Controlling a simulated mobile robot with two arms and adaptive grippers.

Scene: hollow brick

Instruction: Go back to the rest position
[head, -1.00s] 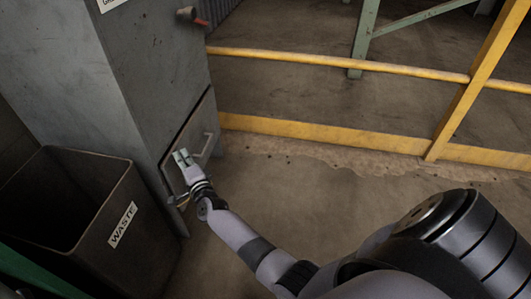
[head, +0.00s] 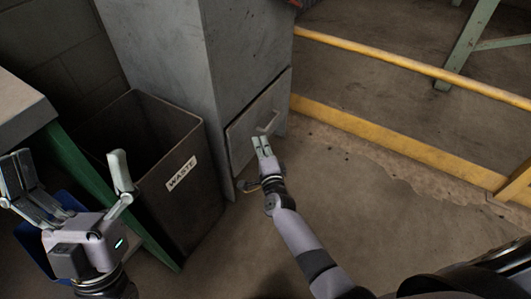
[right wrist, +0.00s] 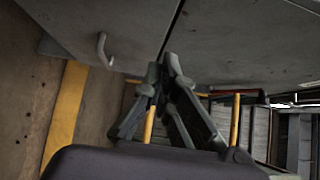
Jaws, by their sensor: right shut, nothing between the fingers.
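My right gripper (head: 262,145) is in the middle of the head view, low in front of the grey cabinet (head: 240,45). Its fingers are together with nothing between them. They point at the cabinet's lower panel (head: 245,130), near its handle (head: 269,122); I cannot tell from the head view whether they touch. In the right wrist view the closed fingers (right wrist: 165,68) show beside the panel seam, with the handle (right wrist: 104,50) off to the left and apart. My left gripper (head: 68,162) is at the lower left of the head view, fingers wide apart and empty.
A dark waste bin (head: 200,215) stands left of the cabinet, close to both grippers. A bench top (head: 18,108) with a green leg is at far left, a blue container (head: 30,240) below it. A yellow rail (head: 410,63) and kerb (head: 400,147) run behind. Floor at right is clear.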

